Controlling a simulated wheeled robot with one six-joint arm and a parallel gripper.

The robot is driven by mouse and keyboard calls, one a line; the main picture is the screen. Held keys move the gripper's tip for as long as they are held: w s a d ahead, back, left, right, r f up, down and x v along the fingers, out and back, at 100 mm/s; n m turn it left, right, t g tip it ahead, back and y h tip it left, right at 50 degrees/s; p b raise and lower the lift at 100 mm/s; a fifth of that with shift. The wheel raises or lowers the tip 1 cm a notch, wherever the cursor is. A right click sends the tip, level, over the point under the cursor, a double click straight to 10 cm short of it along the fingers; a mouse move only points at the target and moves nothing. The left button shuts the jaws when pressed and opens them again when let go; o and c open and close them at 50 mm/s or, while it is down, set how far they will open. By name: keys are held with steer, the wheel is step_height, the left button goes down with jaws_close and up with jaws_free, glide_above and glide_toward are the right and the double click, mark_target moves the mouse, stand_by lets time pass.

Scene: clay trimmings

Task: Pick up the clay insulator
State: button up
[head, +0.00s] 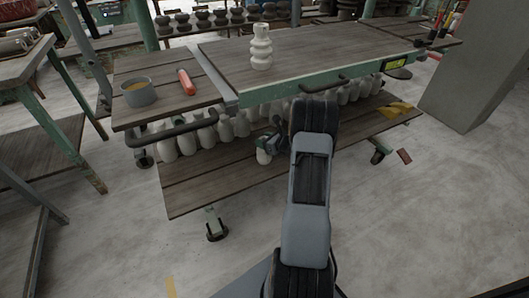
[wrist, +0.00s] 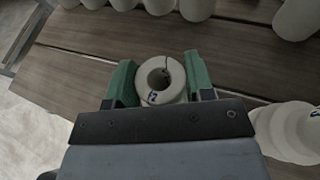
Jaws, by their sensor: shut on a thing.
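A pale clay insulator (wrist: 161,82) with a round hole in its top and a dark blue mark on its rim stands between the green fingers of my gripper (wrist: 160,84) in the wrist view. The fingers are shut on it, one on each side. In the head view my gripper (head: 270,143) reaches in over the lower wooden shelf, and the insulator (head: 263,156) shows partly below it. My arm hides some of the shelf there. I cannot tell if the insulator touches the shelf.
Another pale insulator (wrist: 290,132) stands close on the right in the wrist view. Several more line the lower shelf (head: 200,188) behind. One insulator (head: 261,48) stands on the upper tabletop (head: 330,50). A grey bowl (head: 139,93) and a red tool (head: 186,82) lie at left.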

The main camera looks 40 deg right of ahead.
jaws_close()
stand_by(0.4)
